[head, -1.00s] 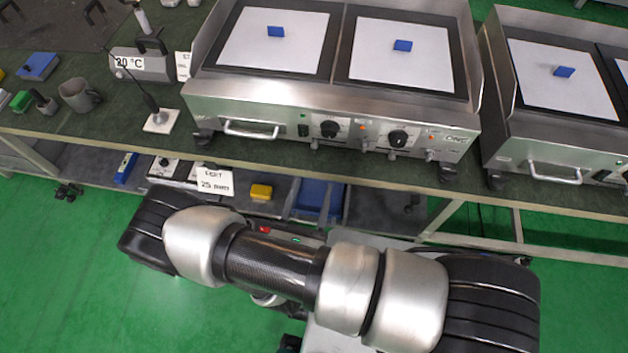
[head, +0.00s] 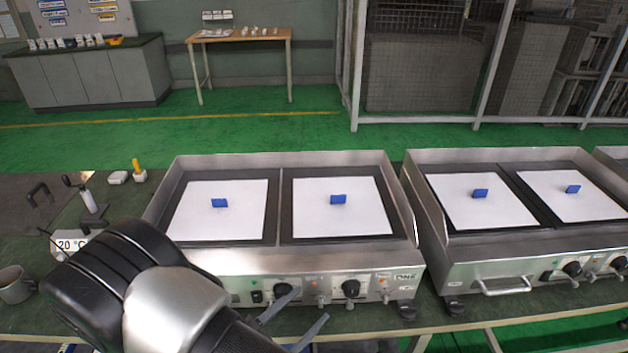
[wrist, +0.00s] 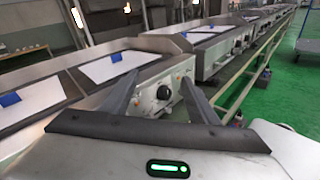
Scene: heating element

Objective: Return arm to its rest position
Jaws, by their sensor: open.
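My gripper (head: 294,324) is at the bottom of the head view, in front of the near griddle's control panel. Its two grey fingers are spread apart with nothing between them. The wrist view also shows the fingers (wrist: 160,98) open, with a griddle knob (wrist: 163,92) seen between them from a distance. My arm is bent in the lower left of the head view and hides part of the griddle's front left corner.
The near griddle (head: 282,162) carries two white sheets, each with a blue block (head: 219,203). A second griddle (head: 440,235) stands to its right. A mug (head: 14,285) is at far left. Green floor (head: 300,125) lies open behind the bench.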

